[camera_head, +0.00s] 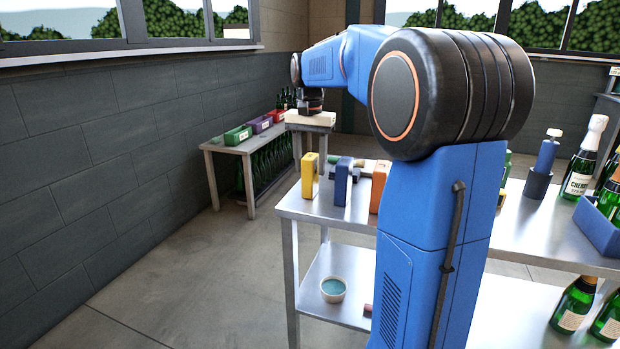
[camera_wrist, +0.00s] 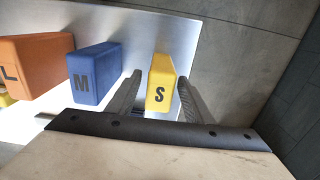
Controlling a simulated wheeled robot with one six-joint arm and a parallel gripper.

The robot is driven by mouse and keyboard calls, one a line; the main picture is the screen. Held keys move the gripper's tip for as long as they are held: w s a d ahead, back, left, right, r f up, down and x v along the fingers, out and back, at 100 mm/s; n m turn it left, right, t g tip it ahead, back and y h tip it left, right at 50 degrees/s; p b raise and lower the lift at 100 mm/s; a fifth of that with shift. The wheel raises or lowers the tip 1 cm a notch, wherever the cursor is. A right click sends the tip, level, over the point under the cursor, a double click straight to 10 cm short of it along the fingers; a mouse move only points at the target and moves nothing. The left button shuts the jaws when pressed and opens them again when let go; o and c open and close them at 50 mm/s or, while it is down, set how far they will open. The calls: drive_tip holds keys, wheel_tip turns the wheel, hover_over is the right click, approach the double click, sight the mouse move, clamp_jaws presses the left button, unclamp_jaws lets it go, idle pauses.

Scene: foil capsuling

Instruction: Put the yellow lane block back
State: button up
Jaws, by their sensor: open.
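The yellow lane block (camera_head: 309,176), marked S, stands upright at the left end of the metal table (camera_head: 335,211). In the wrist view the yellow block (camera_wrist: 160,82) shows between my two dark fingers, with a gap on each side. My gripper (camera_wrist: 158,98) is open and empty, pointing down. In the head view my gripper (camera_head: 311,150) hangs above the block. How far the fingertips reach down beside it is hard to tell.
A blue block (camera_wrist: 95,75), marked M, and an orange block (camera_wrist: 35,65), marked L, stand left of the yellow one in the wrist view. Bottles (camera_head: 578,172) stand at the table's right. A side bench (camera_head: 232,148) holds coloured bins. The floor at left is clear.

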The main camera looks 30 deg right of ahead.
drive_tip(key=shift+r, duration=3)
